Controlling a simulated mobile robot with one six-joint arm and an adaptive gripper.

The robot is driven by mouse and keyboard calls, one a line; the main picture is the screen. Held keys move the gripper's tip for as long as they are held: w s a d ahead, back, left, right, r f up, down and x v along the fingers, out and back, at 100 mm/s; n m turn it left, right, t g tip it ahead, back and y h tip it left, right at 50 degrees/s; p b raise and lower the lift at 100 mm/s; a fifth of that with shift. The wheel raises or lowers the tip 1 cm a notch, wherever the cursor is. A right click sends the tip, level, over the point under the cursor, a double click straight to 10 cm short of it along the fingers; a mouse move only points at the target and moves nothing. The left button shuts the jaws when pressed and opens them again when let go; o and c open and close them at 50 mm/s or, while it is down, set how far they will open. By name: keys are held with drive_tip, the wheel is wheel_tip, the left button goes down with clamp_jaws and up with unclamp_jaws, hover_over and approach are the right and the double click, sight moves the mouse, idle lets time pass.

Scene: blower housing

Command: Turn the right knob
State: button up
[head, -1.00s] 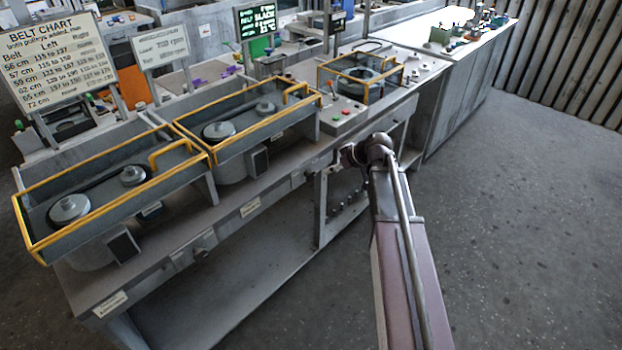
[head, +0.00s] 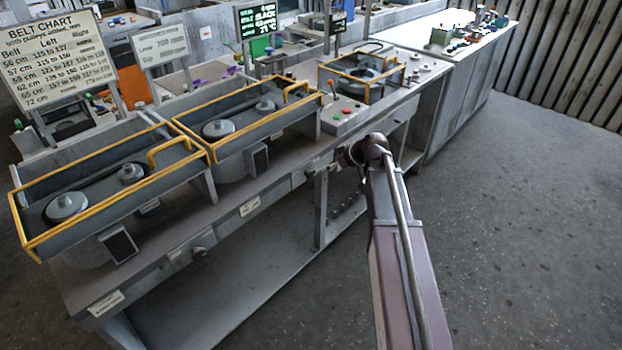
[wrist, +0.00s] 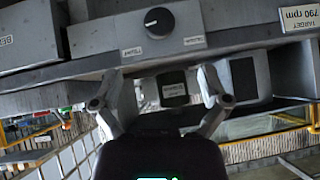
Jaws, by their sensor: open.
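A round black knob (wrist: 158,22) with a white pointer mark sits on a light grey plate at the top of the wrist view. My gripper (wrist: 160,98) is open, with its two fingers spread wide below the knob in that picture and apart from it. Between the fingers shows a small dark block with a label (wrist: 175,88). In the head view my wrist (head: 348,156) is at the bench's front edge, and the fingers cannot be made out. Another knob (head: 199,252) shows on the bench front, further left. Which knob the wrist view shows cannot be told for certain.
The long grey bench (head: 225,215) carries yellow-railed housings with pulleys (head: 218,130). A box with red and green buttons (head: 346,111) stands near my wrist. A belt chart (head: 58,62) stands at the back left. The floor (head: 520,230) at right is clear.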

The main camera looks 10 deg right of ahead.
sight(313, 174)
drive_tip(key=shift+b+x, duration=3.65)
drive_tip(key=shift+x, duration=1.9)
drive_tip(key=c, duration=1.1)
